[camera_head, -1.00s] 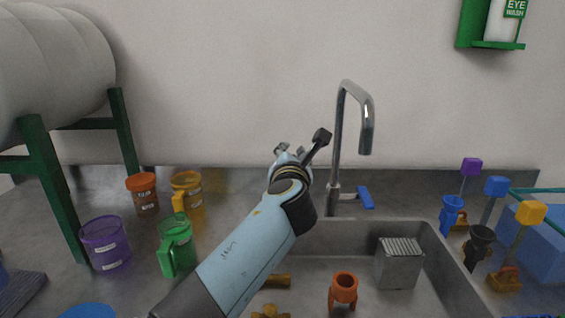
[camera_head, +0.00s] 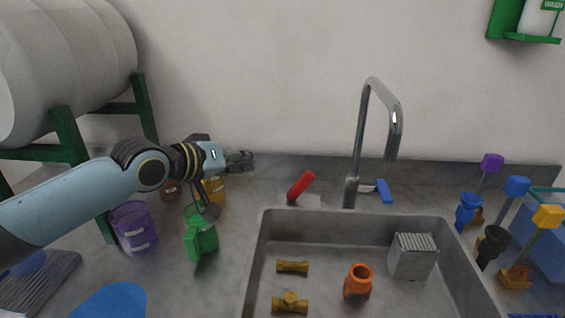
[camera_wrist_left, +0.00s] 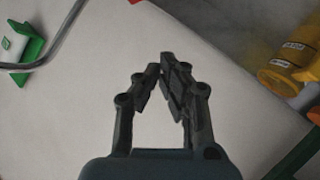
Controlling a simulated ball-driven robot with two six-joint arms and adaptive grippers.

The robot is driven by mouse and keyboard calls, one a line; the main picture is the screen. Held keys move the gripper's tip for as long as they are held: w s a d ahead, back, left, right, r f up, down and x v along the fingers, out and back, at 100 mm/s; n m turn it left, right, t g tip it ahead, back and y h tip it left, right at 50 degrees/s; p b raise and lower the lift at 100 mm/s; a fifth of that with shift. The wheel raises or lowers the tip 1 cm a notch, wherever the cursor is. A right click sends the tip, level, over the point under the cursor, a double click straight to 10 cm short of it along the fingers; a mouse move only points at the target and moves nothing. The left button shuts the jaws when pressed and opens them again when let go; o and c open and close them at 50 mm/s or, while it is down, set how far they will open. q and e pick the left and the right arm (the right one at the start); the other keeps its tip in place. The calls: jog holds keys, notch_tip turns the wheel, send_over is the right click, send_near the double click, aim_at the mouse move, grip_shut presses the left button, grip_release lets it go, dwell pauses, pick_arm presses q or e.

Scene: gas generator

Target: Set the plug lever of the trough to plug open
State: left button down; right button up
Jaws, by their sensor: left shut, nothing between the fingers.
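The trough (camera_head: 330,213) is a grey sink set in the counter. A red lever (camera_head: 300,186), seemingly the plug lever, stands tilted up to the right at its back left rim. My left gripper (camera_head: 246,160) is left of the red lever, apart from it and above the counter. In the left wrist view its fingers (camera_wrist_left: 161,68) converge with nothing between them. The drain plug itself cannot be made out. My right gripper is not in view.
A tall faucet (camera_head: 360,140) with a blue handle (camera_head: 384,190) stands behind the trough. Brass fittings (camera_head: 292,267), an orange part (camera_head: 358,282) and a grey block (camera_head: 411,256) are in the trough.

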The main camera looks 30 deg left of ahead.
pick_arm(q)
jog(key=s+n, duration=0.1)
jog(key=n, duration=0.3)
jog(key=h, duration=0.1)
send_over(290, 192)
jog(key=f, duration=0.2)
jog(key=a+f, duration=0.1)
jog(key=f, duration=0.1)
jog(key=shift+s+f+b, duration=0.1)
jog(key=shift+f+b, duration=0.1)
jog(key=shift+b, duration=0.15)
jog(key=shift+w+d+f, duration=0.2)
jog(key=shift+d+f, duration=0.1)
jog(key=shift+d, duration=0.15)
